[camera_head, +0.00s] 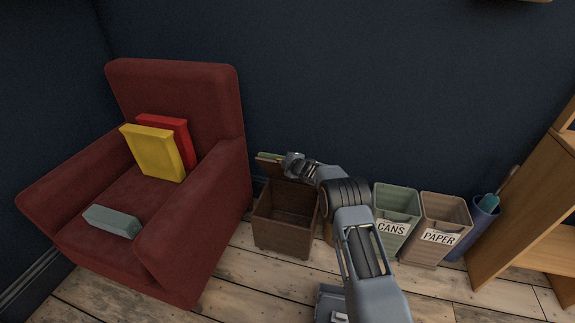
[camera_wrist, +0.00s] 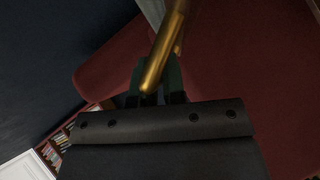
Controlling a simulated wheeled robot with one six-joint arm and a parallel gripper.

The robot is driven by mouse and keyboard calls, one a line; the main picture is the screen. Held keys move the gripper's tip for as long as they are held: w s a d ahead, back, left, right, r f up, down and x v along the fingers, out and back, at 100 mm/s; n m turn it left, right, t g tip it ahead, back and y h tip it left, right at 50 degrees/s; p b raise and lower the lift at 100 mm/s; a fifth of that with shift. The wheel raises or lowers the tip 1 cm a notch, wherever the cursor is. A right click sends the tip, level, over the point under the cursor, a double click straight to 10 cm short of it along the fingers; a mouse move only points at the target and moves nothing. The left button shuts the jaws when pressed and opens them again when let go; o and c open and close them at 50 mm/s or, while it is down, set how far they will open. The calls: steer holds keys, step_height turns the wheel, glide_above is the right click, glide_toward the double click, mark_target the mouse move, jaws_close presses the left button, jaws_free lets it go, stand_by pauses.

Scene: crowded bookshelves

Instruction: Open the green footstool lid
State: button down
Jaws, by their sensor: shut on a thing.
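The footstool is a brown wooden box (camera_head: 286,217) on the floor beside the red armchair. Its top is open and I see into its dark inside. Its lid (camera_head: 268,158), with a greenish edge, is raised at the back of the box, near the wall. My gripper (camera_head: 291,162) is at the lid's right part and is shut on it. In the wrist view a brass-coloured bar (camera_wrist: 164,50) shows at my gripper (camera_wrist: 160,80), which looks like the lid's handle. My gripper and arm hide part of the lid.
The red armchair (camera_head: 180,225) stands close on the left, with yellow (camera_head: 152,152), red (camera_head: 178,130) and grey (camera_head: 112,221) books on it. The CANS bin (camera_head: 396,202), PAPER bin (camera_head: 440,212) and a blue bin (camera_head: 484,222) stand right. A wooden shelf (camera_head: 520,210) is at far right.

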steer(key=shift+w+d+r+p, duration=0.25)
steer(key=shift+w+r+p, duration=0.15)
steer(key=shift+w, duration=0.45)
steer(key=c, duration=1.2)
jaws_free()
steer(key=shift+s, duration=0.1)
steer(key=p+v, duration=0.1)
steer(key=v, duration=1.2)
steer(key=shift+s+r+p, duration=0.15)
steer(key=shift+s+p, duration=0.15)
steer(key=shift+p, duration=0.1)
steer(key=shift+d, duration=0.1)
